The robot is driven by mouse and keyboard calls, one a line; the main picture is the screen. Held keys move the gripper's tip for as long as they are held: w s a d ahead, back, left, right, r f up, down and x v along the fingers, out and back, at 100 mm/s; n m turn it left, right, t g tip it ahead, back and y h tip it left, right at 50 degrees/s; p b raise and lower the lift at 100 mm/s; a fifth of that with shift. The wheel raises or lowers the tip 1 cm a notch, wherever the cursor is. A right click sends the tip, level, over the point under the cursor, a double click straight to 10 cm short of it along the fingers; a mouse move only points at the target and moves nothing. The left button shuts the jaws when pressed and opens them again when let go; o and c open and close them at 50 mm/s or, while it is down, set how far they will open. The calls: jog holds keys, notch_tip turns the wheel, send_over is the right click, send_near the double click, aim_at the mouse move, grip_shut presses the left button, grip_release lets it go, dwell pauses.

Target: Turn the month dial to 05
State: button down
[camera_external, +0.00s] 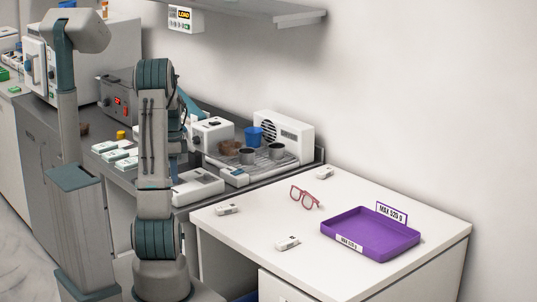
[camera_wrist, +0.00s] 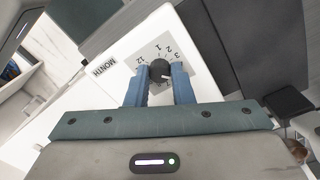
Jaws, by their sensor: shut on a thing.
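The month dial (camera_wrist: 158,66) is a round black knob with a white pointer mark, on a white panel (camera_wrist: 110,90) printed MONTH. The numbers 12, 1, 2 and 3 show around its far side. The pointer mark points to the lower right, clockwise past the 3. The number it faces is hidden by the right finger. My gripper (camera_wrist: 160,74) is shut on the dial, with one blue finger on each side. In the external view my arm hides the gripper and the dial.
A white table on the right holds a purple tray (camera_external: 372,251), red glasses (camera_external: 305,197) and small white boxes (camera_external: 287,243). A shelf (camera_external: 250,14) hangs above.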

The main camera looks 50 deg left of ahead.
jog(key=shift+r, duration=0.1)
jog(key=c, duration=1.3)
grip_release()
jog(key=shift+o, duration=0.2)
notch_tip(320, 180, up, 14)
jog(key=shift+w+a, duration=0.15)
jog(key=shift+a, duration=0.15)
